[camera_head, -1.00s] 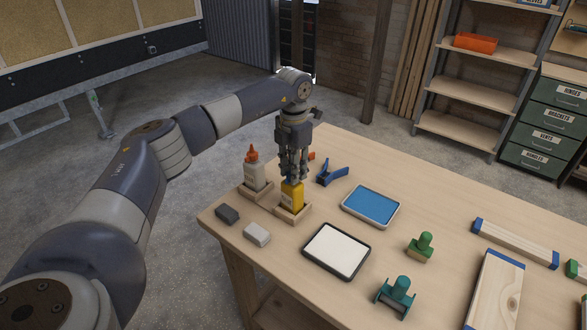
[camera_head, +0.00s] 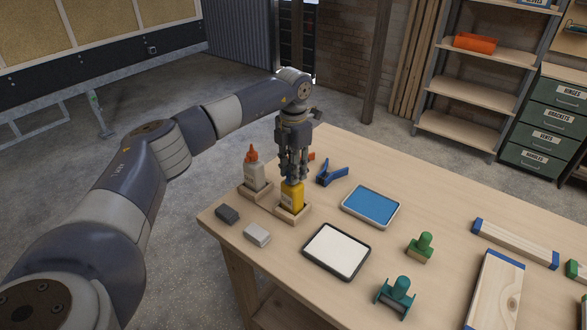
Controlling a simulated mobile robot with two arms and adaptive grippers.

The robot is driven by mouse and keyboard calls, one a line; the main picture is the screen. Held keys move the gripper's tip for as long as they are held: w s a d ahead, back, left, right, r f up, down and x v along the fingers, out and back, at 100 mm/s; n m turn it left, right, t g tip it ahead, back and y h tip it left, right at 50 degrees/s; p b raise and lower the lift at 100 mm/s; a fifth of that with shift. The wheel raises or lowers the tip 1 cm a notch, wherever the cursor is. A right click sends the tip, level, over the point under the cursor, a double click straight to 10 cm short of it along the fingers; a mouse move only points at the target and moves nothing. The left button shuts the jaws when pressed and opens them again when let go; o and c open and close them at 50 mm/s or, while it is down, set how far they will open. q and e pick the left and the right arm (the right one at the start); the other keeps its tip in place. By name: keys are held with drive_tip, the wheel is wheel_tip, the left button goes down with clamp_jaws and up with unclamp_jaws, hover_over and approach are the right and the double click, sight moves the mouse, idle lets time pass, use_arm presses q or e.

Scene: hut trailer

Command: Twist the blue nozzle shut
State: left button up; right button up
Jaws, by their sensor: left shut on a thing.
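A yellow bottle (camera_head: 292,196) stands upright in a small wooden holder (camera_head: 290,217) near the table's left corner. My left gripper (camera_head: 293,175) points straight down over the bottle's top, its fingers closed around the nozzle. A small bit of blue nozzle (camera_head: 290,181) shows between the fingertips; the rest is hidden by them. How far the nozzle is turned cannot be seen. My right gripper is not in view.
A white bottle with an orange tip (camera_head: 254,172) stands in its own holder close to the left. A blue clamp (camera_head: 331,173), a blue pad (camera_head: 371,206) and a white pad (camera_head: 337,250) lie to the right. Dark and grey blocks (camera_head: 228,214) lie in front.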

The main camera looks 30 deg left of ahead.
use_arm(q)
drive_tip(key=o, duration=1.1)
wheel_tip(320, 180, up, 12)
drive_tip(key=shift+r, duration=0.1)
drive_tip(key=shift+d, duration=0.1)
